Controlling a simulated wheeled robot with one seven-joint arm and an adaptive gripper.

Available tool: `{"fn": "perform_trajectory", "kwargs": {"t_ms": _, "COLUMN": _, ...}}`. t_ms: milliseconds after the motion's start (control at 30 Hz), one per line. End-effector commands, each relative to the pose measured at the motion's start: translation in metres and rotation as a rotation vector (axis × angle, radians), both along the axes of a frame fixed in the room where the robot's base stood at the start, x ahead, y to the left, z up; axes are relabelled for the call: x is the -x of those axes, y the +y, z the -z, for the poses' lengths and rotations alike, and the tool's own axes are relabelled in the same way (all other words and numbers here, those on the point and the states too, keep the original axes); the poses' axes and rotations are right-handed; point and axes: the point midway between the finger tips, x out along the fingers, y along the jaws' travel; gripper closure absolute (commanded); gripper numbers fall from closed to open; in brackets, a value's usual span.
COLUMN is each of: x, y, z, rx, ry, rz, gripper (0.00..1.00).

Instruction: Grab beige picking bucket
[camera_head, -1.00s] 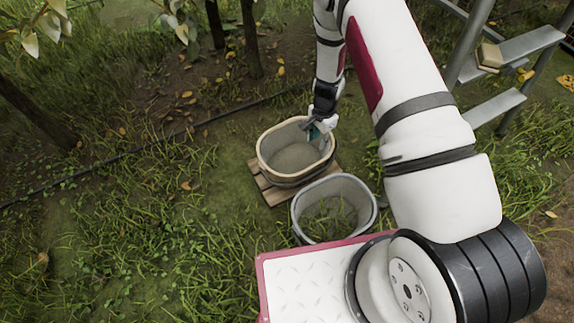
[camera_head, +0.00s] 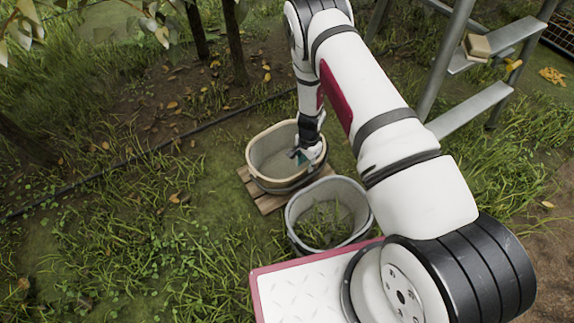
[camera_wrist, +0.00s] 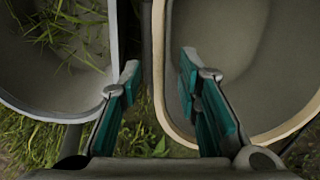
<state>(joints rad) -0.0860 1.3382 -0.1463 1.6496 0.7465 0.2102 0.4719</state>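The beige picking bucket (camera_head: 265,157) stands upright and looks empty, with a pale tan rim. My gripper (camera_head: 303,156) is at the right side of its rim, and the fingers partly cover that side. The wrist view shows my gripper (camera_wrist: 160,72) open, its teal-padded fingers spread. The beige bucket (camera_wrist: 258,60) fills the right half there, its rim running between the fingers. The right finger is over the bucket's inside and the left finger is outside the rim. I cannot tell how deep the fingers reach.
A grey bucket (camera_head: 362,205) with grass in it stands close in front of the beige one, a narrow gap between them. A wooden pallet (camera_head: 268,203) lies under the beige bucket. A metal ladder (camera_head: 480,112) stands at the right. Grass is open at left, with a dark hose (camera_head: 150,152).

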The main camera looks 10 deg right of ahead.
Motion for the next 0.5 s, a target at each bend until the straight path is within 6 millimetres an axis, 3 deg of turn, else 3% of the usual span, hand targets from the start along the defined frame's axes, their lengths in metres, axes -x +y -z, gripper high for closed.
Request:
{"fn": "perform_trajectory", "kwargs": {"t_ms": 233, "x": 0.000, "y": 0.002, "z": 0.037, "rx": 0.000, "ry": 0.002, "rz": 0.000, "gripper": 0.69}}
{"fn": "perform_trajectory", "kwargs": {"t_ms": 500, "x": -0.001, "y": 0.002, "z": 0.042, "rx": 0.000, "ry": 0.000, "rz": 0.000, "gripper": 0.69}}
